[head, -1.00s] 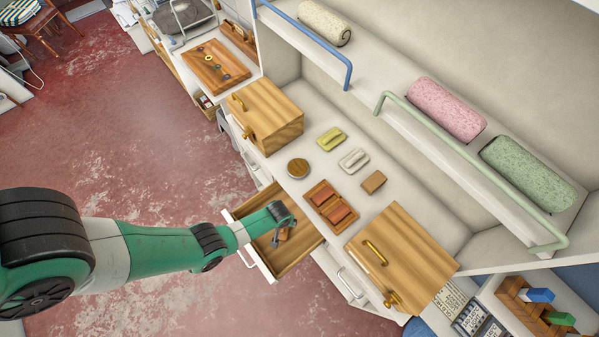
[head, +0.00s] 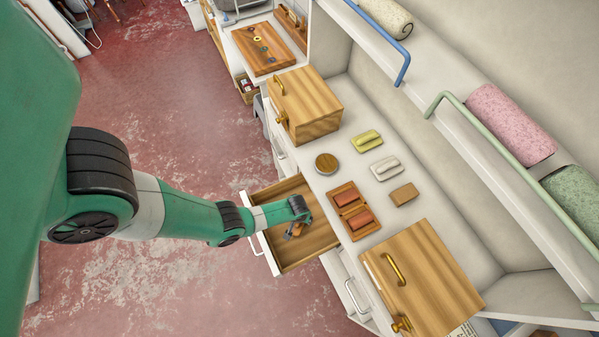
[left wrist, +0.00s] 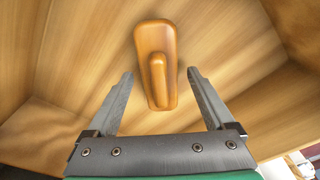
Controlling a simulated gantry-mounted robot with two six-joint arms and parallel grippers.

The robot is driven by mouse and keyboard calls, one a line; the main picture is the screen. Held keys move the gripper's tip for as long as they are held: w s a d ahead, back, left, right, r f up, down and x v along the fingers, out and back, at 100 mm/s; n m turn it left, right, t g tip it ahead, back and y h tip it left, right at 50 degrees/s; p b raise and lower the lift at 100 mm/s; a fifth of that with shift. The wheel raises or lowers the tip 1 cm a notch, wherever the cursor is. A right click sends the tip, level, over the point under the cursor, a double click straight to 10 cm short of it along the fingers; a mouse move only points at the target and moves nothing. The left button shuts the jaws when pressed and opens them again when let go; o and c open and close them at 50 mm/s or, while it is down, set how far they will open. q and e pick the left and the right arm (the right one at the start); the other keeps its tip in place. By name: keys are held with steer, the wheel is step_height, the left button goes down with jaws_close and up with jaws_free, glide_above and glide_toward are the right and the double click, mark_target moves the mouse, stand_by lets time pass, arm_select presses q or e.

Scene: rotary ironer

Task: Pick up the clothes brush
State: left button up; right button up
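The clothes brush (left wrist: 156,62) is an orange-brown wooden piece with a raised grip, lying on the floor of the open wooden drawer (head: 281,194). In the left wrist view it lies ahead of my left gripper (left wrist: 160,78), its near end between the two finger tips. The fingers are spread apart, with a gap on each side of the brush. In the head view my left gripper (head: 293,233) reaches down into the drawer, and the brush (head: 301,230) shows only partly beside it. My right gripper is not in view.
The drawer walls stand close around the gripper. On the counter above are a round wooden disc (head: 327,163), a yellow block (head: 367,140), a white block (head: 385,168), a tray with red rolls (head: 369,232) and two wooden boxes (head: 308,104).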

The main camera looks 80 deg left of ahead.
arm_select(q)
jaws_close()
steer(key=shift+r, duration=0.1)
